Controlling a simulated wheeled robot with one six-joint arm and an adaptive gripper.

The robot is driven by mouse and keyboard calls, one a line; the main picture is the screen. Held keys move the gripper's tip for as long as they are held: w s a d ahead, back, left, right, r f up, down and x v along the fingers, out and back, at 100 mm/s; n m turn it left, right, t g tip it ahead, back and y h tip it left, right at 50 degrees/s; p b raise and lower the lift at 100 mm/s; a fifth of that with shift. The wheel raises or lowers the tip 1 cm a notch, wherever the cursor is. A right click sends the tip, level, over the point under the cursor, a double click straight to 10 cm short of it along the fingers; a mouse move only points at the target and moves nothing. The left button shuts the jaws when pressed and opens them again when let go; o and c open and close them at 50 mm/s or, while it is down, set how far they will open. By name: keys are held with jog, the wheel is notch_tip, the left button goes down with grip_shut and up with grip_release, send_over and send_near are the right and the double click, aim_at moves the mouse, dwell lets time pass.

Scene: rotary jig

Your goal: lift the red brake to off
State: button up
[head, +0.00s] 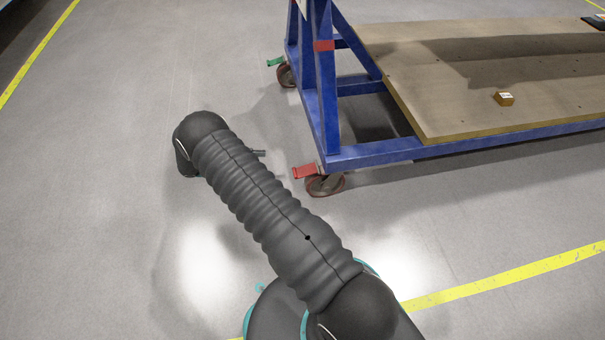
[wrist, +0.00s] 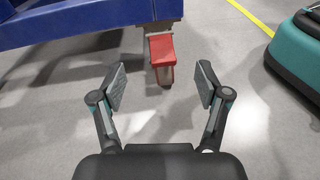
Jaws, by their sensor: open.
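The red brake (head: 305,171) is a flat pedal on the near caster (head: 325,185) of the blue jig. In the wrist view the red brake (wrist: 161,50) is ahead of my gripper (wrist: 161,86), centred between the two fingers and a little beyond their tips. My gripper is open and empty, apart from the brake. In the head view my arm hides most of the gripper; only a small dark tip shows beside the arm. The caster wheel is mostly hidden behind the pedal in the wrist view.
The blue jig frame (head: 372,152) stands just above the caster and carries a wooden board (head: 450,100) with a small box (head: 504,98). A farther caster has a green pedal (head: 275,61). A teal-and-black body is at right in the wrist view. Grey floor around is clear.

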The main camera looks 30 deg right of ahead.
jog(key=n+h, duration=0.1)
jog(key=h, duration=0.1)
send_near(297, 173)
jog(key=a+r, duration=0.1)
jog(key=a, duration=0.1)
jog(key=shift+n+t, duration=0.3)
jog(key=x, duration=1.3)
jog(key=shift+d+f, duration=0.35)
grip_shut()
